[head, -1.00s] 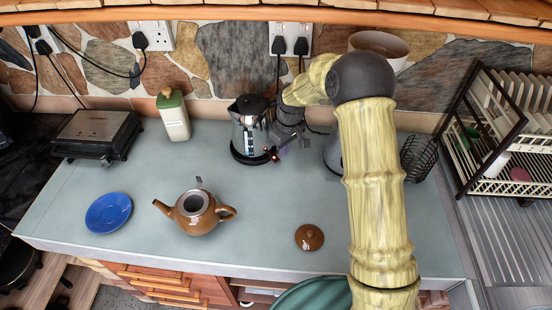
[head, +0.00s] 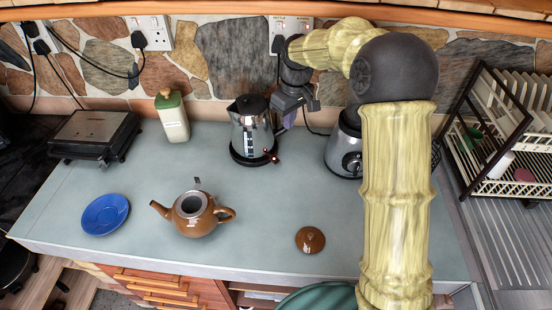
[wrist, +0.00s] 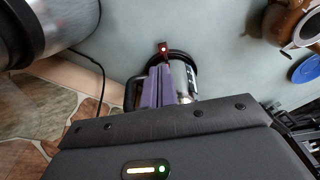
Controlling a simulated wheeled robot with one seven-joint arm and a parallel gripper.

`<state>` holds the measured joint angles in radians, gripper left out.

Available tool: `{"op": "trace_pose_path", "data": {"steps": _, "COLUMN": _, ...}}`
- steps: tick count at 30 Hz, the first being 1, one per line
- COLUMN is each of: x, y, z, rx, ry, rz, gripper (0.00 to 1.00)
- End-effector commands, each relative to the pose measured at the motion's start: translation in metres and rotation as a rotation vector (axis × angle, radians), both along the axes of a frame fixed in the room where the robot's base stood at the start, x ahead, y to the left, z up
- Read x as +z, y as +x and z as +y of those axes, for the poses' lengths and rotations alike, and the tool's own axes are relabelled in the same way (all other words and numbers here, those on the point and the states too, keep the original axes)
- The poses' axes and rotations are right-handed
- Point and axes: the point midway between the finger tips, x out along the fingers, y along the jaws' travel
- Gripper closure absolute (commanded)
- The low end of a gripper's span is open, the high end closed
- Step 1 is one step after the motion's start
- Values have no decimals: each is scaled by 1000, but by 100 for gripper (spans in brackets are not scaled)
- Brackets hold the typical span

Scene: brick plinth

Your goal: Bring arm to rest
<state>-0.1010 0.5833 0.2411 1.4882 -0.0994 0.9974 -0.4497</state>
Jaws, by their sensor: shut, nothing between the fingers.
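My arm reaches over the counter (head: 130,170) from the lower right. My gripper (head: 287,121) is beside the upper right of the steel kettle (head: 246,136), near the back wall. Its purple fingers are together and empty; they also show in the wrist view (wrist: 158,88), in front of the kettle (wrist: 184,80) and hiding part of it. In the head view I cannot tell the exact gap between fingers and kettle. A red light (head: 276,159) glows at the kettle's base.
A steel appliance (head: 343,152) stands right of the gripper, partly behind my arm. A brown lidless teapot (head: 195,220), a brown lid (head: 310,239) and a blue saucer (head: 105,214) lie forward. A dish rack (head: 500,150) stands right. The counter's middle is mostly clear.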

Motion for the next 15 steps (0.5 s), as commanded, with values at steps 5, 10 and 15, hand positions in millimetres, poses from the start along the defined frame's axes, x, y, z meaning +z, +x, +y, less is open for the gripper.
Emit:
{"op": "trace_pose_path", "data": {"steps": 5, "x": 0, "y": 0, "z": 0, "rx": 0, "ry": 0, "rz": 0, "gripper": 100}}
{"op": "trace_pose_path", "data": {"steps": 10, "x": -1, "y": -3, "z": -2, "rx": -9, "ry": -1, "rz": 0, "gripper": 100}}
{"op": "trace_pose_path", "data": {"steps": 15, "x": -1, "y": -20, "z": -19, "rx": -75, "ry": -7, "rz": -11, "gripper": 100}}
